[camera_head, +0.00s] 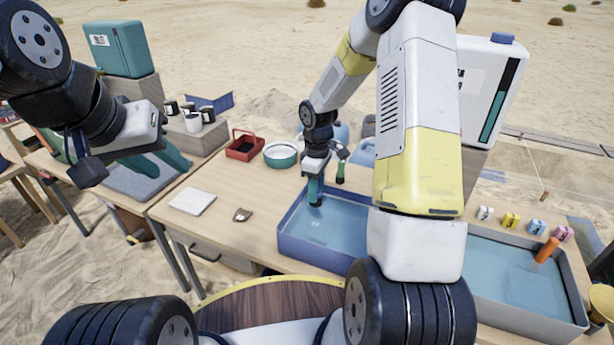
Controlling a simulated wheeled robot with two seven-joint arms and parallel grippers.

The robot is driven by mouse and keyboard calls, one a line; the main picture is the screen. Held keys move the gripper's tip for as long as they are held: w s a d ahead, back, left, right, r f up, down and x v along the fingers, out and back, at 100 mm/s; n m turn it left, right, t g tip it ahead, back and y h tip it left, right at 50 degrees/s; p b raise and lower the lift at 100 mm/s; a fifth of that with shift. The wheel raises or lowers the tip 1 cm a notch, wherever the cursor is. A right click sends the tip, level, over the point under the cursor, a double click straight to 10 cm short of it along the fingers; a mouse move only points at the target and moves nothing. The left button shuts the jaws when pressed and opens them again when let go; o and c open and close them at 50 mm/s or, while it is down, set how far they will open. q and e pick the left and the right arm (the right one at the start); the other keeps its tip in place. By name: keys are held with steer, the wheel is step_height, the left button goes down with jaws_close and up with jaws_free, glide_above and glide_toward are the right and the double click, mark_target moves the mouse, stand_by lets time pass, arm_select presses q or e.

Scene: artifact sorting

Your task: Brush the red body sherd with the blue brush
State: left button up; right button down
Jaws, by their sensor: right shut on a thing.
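A small reddish-brown sherd (242,215) lies flat on the wooden table, left of the blue-walled water basin (300,252). My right gripper (316,190) points down at the left part of this basin. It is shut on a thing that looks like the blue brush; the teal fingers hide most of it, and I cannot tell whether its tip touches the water. The gripper is to the right of the sherd and apart from it. My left gripper (158,160) hangs at the left, its teal fingers apart and empty, above the grey mat.
A white pad (192,201), a red caddy (244,147) and a white-and-teal bowl (280,154) are on the table. A second basin (520,323) at the right holds an orange-handled item (547,250). Small coloured blocks (511,220) stand behind it. The table around the sherd is clear.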

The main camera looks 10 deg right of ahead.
stand_by(0.3)
glide_above(316, 225)
steer(key=w, duration=0.1)
steer(key=shift+d+f, duration=0.15)
steer(key=shift+f, duration=1.75)
steer(key=shift+d+f, duration=0.15)
steer(key=shift+f, duration=1.75)
steer(key=shift+w+f, duration=0.1)
steer(key=shift+f, duration=0.6)
steer(key=shift+w+d+r, duration=0.1)
steer(key=shift+w+d, duration=0.25)
steer(key=shift+w, duration=0.15)
steer(key=shift+s+a, duration=0.7)
steer(key=shift+s, duration=0.35)
steer(key=shift+w+d, duration=0.7)
steer(key=shift+w, duration=0.35)
steer(key=shift+s+a, duration=0.75)
steer(key=shift+s, duration=0.3)
